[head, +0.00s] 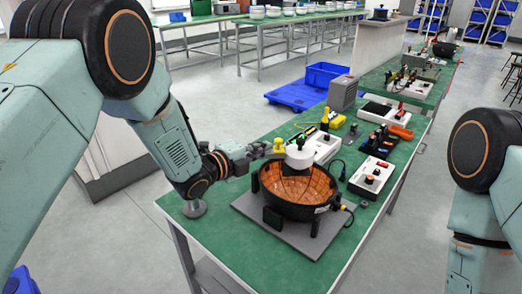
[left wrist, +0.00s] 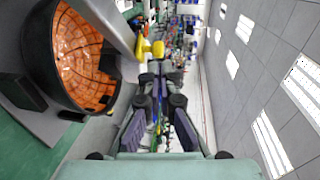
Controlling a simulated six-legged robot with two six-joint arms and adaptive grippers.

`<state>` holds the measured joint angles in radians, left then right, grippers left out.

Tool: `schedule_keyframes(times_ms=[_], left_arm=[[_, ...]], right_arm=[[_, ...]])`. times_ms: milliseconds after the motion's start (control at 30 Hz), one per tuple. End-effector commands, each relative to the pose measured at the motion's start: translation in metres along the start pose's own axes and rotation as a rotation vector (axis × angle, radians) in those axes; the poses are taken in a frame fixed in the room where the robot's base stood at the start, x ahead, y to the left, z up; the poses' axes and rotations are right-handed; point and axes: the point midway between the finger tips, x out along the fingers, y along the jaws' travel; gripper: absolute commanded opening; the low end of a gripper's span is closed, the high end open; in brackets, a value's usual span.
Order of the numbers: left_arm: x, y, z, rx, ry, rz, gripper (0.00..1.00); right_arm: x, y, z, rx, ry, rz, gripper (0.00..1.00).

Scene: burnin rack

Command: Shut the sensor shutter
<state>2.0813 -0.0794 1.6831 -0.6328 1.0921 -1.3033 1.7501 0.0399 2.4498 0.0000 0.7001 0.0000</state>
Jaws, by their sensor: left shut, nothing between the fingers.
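A black bowl-shaped device (head: 268,210) with an orange tiled inside sits on a grey plate on the green bench. I cannot tell for sure which part is the shutter. My left gripper (head: 257,150) is shut and empty, just beyond the bowl's far left rim, near a yellow knob (head: 278,146). In the left wrist view, the bowl (left wrist: 85,55) fills the left side and the yellow knob (left wrist: 158,49) lies past the fingers. My right gripper is out of view.
White control boxes (head: 371,178), cables and a grey box (head: 343,92) stand farther along the green bench (head: 218,232). Blue crates (head: 325,74) are on the floor behind. The bench's front left corner is mostly clear.

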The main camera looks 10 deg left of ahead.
Motion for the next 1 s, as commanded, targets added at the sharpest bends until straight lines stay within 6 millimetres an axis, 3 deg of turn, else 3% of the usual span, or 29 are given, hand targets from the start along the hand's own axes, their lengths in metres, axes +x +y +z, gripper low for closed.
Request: schedule_keyframes(times_ms=[67,500,767,867,1000], left_arm=[[0.0,-0.001,0.0,0.001,0.0,-0.001,0.0],[-0.073,-0.002,0.001,-0.003,-0.001,-0.002,0.0],[-0.096,-0.002,0.001,-0.004,-0.001,-0.001,0.0],[-0.098,0.0,0.001,-0.057,-0.001,0.004,0.0],[-0.102,0.015,0.008,-0.306,-0.058,0.058,0.0]], right_arm=[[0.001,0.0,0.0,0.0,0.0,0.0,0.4],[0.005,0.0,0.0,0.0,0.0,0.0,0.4],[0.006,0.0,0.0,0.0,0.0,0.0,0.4],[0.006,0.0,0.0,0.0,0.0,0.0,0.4],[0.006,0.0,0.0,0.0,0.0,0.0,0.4]])
